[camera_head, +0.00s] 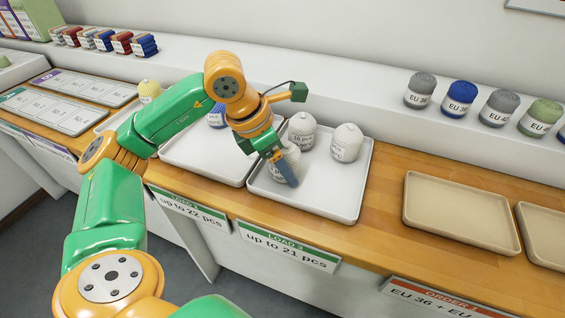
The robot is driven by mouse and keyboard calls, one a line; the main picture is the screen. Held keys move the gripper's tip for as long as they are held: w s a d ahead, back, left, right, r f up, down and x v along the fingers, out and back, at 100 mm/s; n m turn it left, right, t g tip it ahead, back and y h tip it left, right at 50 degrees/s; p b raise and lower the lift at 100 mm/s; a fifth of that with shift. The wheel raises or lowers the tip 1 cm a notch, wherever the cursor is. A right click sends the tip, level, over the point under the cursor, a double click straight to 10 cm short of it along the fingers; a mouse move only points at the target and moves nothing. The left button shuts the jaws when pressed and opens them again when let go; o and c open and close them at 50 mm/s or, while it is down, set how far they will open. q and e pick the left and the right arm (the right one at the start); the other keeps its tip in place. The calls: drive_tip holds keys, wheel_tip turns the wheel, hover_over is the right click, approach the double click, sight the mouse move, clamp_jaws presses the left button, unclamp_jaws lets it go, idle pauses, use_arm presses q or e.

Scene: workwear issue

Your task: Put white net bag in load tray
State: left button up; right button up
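Three white net bags stand in the load tray (325,208) marked "up to 21 pcs". One bag (302,130) is at the back, one bag (346,143) is on the right, and one bag (292,154) is at the front left, partly hidden by my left gripper (285,170). That gripper points down into the tray, with a grey-blue finger in front of the front-left bag. Its other finger is hidden, so I cannot tell whether it is shut on the bag. My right gripper is not in view.
Left of it is another white load tray (200,160), marked "up to 22 pcs", with a blue item (216,116) behind my arm. A yellow bag (149,90) is farther left. A beige tray (460,215) on the right is empty. Grey, blue and green rolls line the back shelf.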

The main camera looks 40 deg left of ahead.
use_arm(q)
drive_tip(key=shift+f, duration=0.25)
drive_tip(key=o, duration=1.3)
drive_tip(key=shift+r, duration=0.1)
drive_tip(key=p+v, duration=0.3)
drive_tip(key=v, duration=0.9)
drive_tip(key=shift+r, duration=0.2)
